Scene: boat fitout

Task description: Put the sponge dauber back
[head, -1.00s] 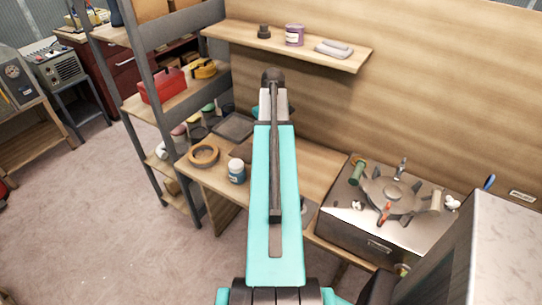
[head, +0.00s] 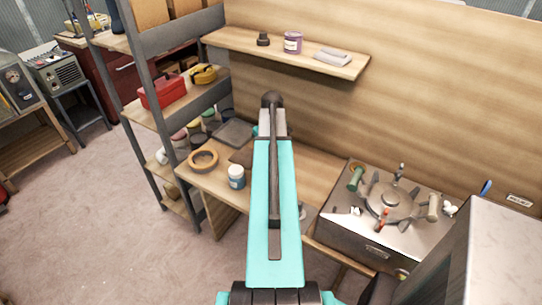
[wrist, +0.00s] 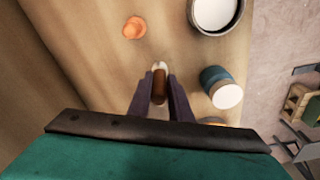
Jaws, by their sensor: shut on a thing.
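My gripper (wrist: 158,77) is in the wrist view, its two dark fingers shut on a small brown piece with a pale tip, which looks like the sponge dauber (wrist: 159,82). The dauber points away from the gripper, over a wooden surface (wrist: 95,60). I cannot tell whether its tip touches the wood. In the head view my own arm hides the gripper and dauber. No holder for the dauber can be made out.
In the wrist view, an orange piece (wrist: 134,27) lies ahead left, an open pot with white contents (wrist: 214,12) ahead right, and a blue jar (wrist: 217,78) close right.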

